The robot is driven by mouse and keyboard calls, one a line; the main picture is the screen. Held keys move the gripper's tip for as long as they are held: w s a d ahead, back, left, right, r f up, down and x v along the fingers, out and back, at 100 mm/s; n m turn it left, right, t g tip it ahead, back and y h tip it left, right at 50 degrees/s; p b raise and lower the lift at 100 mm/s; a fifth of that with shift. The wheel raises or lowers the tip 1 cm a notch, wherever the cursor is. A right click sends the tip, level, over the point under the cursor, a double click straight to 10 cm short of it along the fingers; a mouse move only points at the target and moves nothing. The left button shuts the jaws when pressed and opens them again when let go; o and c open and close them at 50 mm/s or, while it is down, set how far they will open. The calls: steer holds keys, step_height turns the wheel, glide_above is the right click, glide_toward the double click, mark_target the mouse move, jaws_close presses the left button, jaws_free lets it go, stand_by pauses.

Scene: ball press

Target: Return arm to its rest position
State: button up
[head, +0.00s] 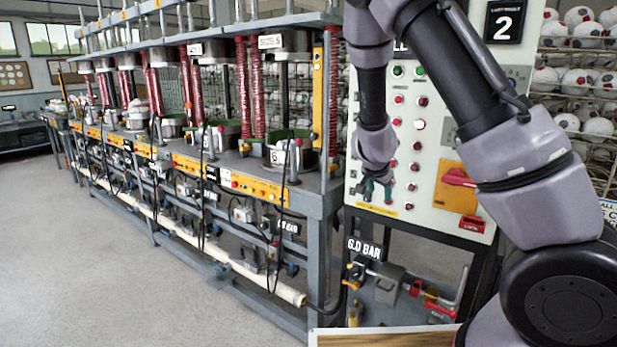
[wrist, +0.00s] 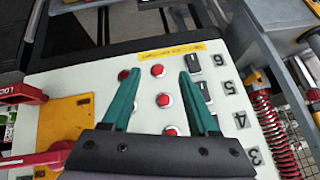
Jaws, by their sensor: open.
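My gripper (head: 377,190) hangs in front of the white control panel (head: 425,150) in the head view, low on its left side. In the wrist view my gripper (wrist: 158,88) shows two green fingers spread apart with nothing between them. Red buttons (wrist: 164,100) on the panel show between and behind the fingers; I cannot tell whether the fingertips touch the panel. My arm (head: 520,150) bends up and over from the right side of the head view.
A yellow plate with a red switch (head: 455,180) is on the panel's right. A valve assembly labelled 6.0 BAR (head: 385,285) sits below. The press bench (head: 315,195) stands left, and racks of balls (head: 580,80) stand right. Open floor (head: 90,260) lies at left.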

steer(key=s+r+n+y, duration=0.1)
steer(key=s+r+y, duration=0.4)
steer(key=r, duration=0.5)
steer(key=s+r+n+y, duration=0.2)
steer(key=s+r, duration=0.6)
steer(key=r, duration=0.1)
steer(key=s+d+r+n+h, duration=0.1)
steer(key=s+r, duration=0.3)
steer(key=s, duration=0.4)
steer(key=s+d+r+n+h, duration=0.1)
steer(key=s+d+r, duration=0.1)
steer(key=s, duration=0.6)
steer(key=shift+d+r, duration=0.35)
steer(key=shift+r, duration=0.55)
